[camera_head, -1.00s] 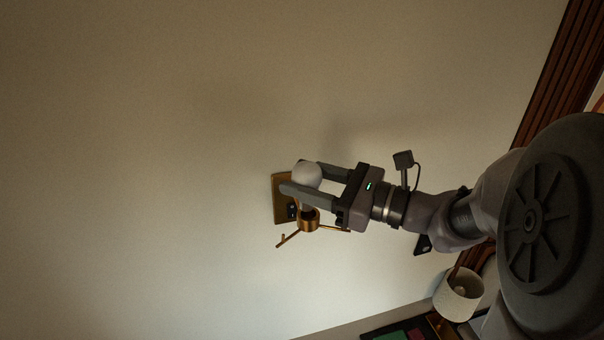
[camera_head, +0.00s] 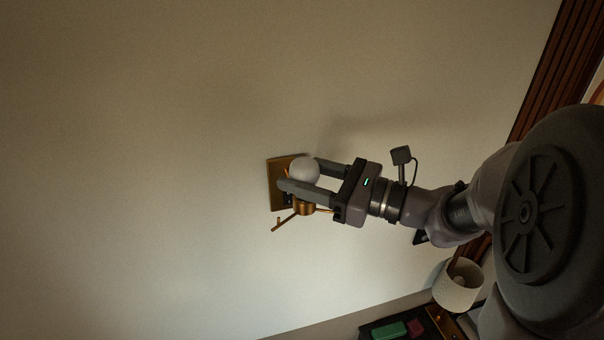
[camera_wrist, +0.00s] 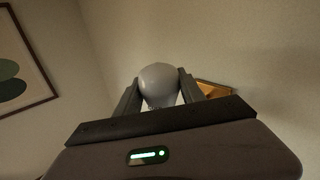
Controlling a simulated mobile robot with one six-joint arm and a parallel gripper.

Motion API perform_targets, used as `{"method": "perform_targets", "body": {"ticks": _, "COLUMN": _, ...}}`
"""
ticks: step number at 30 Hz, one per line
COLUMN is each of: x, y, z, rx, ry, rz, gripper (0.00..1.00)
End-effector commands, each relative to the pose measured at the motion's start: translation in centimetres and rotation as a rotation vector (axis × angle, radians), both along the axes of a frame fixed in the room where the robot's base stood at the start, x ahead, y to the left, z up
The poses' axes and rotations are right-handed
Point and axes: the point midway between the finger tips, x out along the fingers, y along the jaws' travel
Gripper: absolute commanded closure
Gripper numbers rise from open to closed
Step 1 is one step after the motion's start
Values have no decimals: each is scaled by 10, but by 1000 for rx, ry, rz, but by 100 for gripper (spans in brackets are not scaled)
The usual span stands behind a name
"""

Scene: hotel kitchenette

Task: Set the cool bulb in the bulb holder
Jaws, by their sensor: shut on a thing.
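A white round bulb (camera_head: 304,170) is between the fingers of my gripper (camera_head: 302,176), which is shut on it. The bulb also shows in the wrist view (camera_wrist: 159,84), upright between both fingertips (camera_wrist: 157,88). The brass bulb holder (camera_head: 305,209) with thin arms is on the wall, right below the bulb in the head view. Its square brass plate (camera_head: 277,184) is behind and left of the bulb. The wrist view shows part of this plate (camera_wrist: 214,89) at the right. The bulb's base is hidden by the finger, so I cannot tell whether it is seated.
A white lampshade (camera_head: 458,284) stands at the lower right. A dark surface with a green item (camera_head: 389,330) and a red item (camera_head: 415,327) is at the bottom. A framed picture (camera_wrist: 22,62) hangs at the left in the wrist view. The wall around the holder is bare.

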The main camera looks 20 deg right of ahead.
Motion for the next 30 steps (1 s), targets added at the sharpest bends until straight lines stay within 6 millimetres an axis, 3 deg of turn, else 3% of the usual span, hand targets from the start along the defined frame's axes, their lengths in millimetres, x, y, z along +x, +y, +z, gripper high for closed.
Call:
{"method": "perform_targets", "body": {"ticks": 18, "x": 0, "y": 0, "z": -8, "rx": 0, "ry": 0, "rz": 0, "gripper": 92}}
{"method": "perform_targets", "body": {"ticks": 19, "x": 0, "y": 0, "z": -8, "rx": 0, "ry": 0, "rz": 0, "gripper": 48}}
{"method": "perform_targets", "body": {"ticks": 22, "x": 0, "y": 0, "z": -7, "rx": 0, "ry": 0, "rz": 0, "gripper": 28}}
{"method": "perform_targets", "body": {"ticks": 30, "x": 0, "y": 0, "z": -7, "rx": 0, "ry": 0, "rz": 0, "gripper": 28}}
